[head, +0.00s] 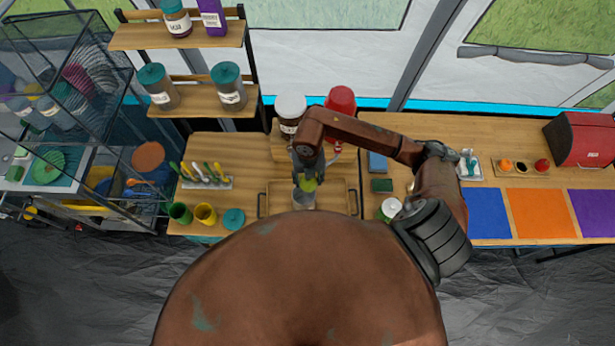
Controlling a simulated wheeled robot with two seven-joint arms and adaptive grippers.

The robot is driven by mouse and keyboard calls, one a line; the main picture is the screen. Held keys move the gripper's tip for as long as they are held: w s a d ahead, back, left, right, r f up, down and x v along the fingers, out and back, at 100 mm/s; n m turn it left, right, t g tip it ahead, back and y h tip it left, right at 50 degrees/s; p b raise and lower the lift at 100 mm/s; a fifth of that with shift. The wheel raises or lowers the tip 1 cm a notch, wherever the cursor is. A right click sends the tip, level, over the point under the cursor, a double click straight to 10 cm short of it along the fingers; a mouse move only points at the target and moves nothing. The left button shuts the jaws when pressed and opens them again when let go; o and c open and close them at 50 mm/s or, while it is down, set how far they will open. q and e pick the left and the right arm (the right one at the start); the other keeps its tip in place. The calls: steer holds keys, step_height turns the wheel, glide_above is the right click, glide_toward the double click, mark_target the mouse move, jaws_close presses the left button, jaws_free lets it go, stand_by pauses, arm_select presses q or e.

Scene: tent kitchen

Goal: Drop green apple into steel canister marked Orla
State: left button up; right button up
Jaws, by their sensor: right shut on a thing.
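My right gripper (307,178) points down over the wooden tray on the counter, shut on a green apple (309,186). A grey steel canister (304,200) stands on the tray directly below the apple. The apple appears at or just above the canister's mouth; I cannot tell whether it is inside the rim. No marking on this canister can be read from here. My left gripper is not in view.
The wooden tray (336,206) has dark handles. Green (180,213) and yellow (205,214) cups stand left of it. A lidded jar (390,208) stands to its right. Shelves with jars (229,92) rise behind. A red bin (582,140) and coloured mats (541,213) lie far right.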

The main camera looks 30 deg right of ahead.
mark_target(308, 184)
steer(key=shift+f+b, duration=0.75)
steer(key=shift+f, duration=0.85)
steer(key=o, duration=1.3)
step_height(308, 184, up, 12)
steer(key=shift+r, duration=0.1)
